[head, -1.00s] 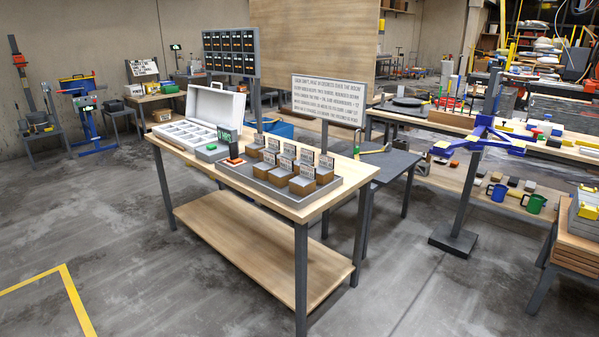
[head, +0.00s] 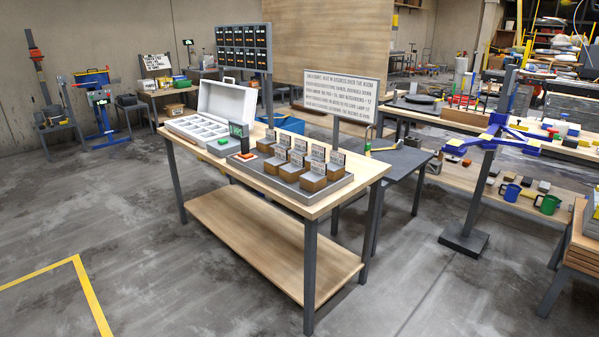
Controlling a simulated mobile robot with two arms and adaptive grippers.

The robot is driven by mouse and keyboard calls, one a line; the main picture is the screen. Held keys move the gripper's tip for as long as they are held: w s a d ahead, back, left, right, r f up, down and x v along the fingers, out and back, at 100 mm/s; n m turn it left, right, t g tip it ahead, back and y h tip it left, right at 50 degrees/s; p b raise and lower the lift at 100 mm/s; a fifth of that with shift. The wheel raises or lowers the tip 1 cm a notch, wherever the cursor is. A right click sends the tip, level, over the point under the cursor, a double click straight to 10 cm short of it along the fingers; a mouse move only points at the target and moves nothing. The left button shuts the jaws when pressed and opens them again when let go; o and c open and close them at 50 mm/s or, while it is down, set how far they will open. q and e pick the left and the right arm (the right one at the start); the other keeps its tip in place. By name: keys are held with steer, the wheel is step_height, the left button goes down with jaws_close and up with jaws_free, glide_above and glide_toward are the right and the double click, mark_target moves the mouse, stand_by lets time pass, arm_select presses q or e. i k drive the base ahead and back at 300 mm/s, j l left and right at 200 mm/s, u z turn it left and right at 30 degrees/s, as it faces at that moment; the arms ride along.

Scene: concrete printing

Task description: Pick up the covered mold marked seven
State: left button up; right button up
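Several small covered molds (head: 313,181), brown boxes with grey tops and small upright label cards, stand in a grey tray (head: 301,200) on the wooden table (head: 374,172). The card markings are too small to read, so I cannot tell which mold is marked seven. Neither of my grippers is in the head view.
An open white case (head: 222,103) with compartments stands at the table's left, beside a small display (head: 239,130). A sign (head: 329,94) rises behind the molds. A blue-armed stand (head: 466,240) is to the right. The floor before the table is clear.

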mark_target(291, 173)
steer(key=i+j+z, duration=0.1)
steer(key=z, duration=0.3)
steer(key=i+j+z, duration=0.1)
steer(key=z, duration=0.25)
steer(key=j+z, duration=0.2)
steer(key=z, duration=0.2)
steer(key=i+j+z, duration=0.3)
steer(key=j, duration=0.6)
steer(key=j+z, duration=0.3)
steer(key=j, duration=0.6)
steer(key=j+z, duration=0.3)
steer(key=j, duration=0.7)
steer(key=i, duration=0.05)
